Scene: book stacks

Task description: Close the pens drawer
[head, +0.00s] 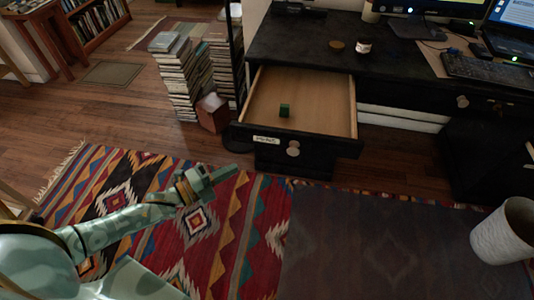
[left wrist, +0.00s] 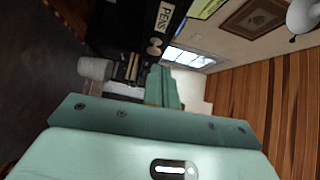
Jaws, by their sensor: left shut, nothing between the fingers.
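The pens drawer (head: 318,95) is pulled out of the black desk, with its pale wooden inside showing. A small green block (head: 284,110) lies in it. Its dark front bears a white label (head: 266,140) and a round knob (head: 293,149). In the left wrist view the label reads PENS (left wrist: 164,20), with the knob (left wrist: 155,46) beside it. My left gripper (head: 226,173) is shut and empty over the rug, to the left of and nearer than the drawer front, apart from it. Its fingers also show in the left wrist view (left wrist: 164,85). My right gripper is not in view.
The desk top (head: 310,35) holds a jar (head: 364,46), a keyboard (head: 480,70) and screens. Stacks of books (head: 178,80) and a reddish box (head: 212,113) stand left of the drawer. A white woven bin (head: 505,232) stands at right. The patterned rug (head: 240,235) in front is clear.

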